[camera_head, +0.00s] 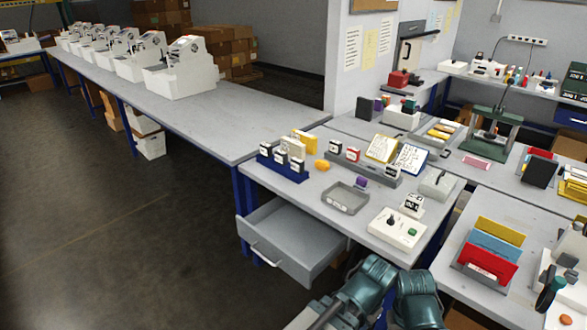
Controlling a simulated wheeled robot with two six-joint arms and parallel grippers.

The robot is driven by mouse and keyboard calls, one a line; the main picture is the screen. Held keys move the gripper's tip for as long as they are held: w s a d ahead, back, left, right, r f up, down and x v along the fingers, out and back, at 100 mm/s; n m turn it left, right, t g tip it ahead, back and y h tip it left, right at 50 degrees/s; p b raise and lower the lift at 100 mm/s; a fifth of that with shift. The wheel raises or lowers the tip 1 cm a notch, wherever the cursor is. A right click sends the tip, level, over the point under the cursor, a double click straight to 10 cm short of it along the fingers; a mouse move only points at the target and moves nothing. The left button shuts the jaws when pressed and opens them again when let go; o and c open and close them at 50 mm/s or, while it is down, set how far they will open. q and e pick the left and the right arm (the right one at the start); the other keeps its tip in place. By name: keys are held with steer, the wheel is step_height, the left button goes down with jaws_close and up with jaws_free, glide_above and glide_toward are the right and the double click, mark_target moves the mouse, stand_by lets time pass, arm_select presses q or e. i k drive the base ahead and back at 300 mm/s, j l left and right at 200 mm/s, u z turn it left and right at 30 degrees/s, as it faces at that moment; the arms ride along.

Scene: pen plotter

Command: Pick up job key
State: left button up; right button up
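I cannot tell for sure which object is the job key. On the near table, a blue rack (283,171) holds several white-and-black labelled blocks. A long grey rack (345,166) behind holds more labelled blocks, including a red-marked one (352,155). A small purple piece (361,183) lies by a shallow grey tray (345,198), which looks empty. A white control box (397,229) with a green knob stands at the front right; a small labelled block (412,205) is behind it. My teal arm links show at the bottom edge; neither gripper's fingers are visible.
A grey drawer (293,243) stands open under the table's left front. An orange piece (321,165) lies near the blue rack. A holder with coloured folders (487,260) is at the right. The long bench (225,118) is bare at its near end.

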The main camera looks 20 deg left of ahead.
mark_target(297, 165)
steer(key=i+j+z, duration=0.1)
steer(key=j, duration=0.25)
steer(key=i+j+z, duration=0.1)
steer(key=i+j, duration=0.2)
steer(key=i+j+z, duration=0.1)
steer(key=j, duration=0.35)
steer(key=i+j+z, duration=0.1)
steer(key=i+j, duration=0.15)
steer(key=i+j+z, duration=0.1)
steer(key=j, duration=0.4)
steer(key=i+j+z, duration=0.1)
steer(key=j, duration=0.35)
steer(key=i+j+z, duration=0.1)
steer(key=i+j, duration=0.15)
steer(key=j, duration=0.15)
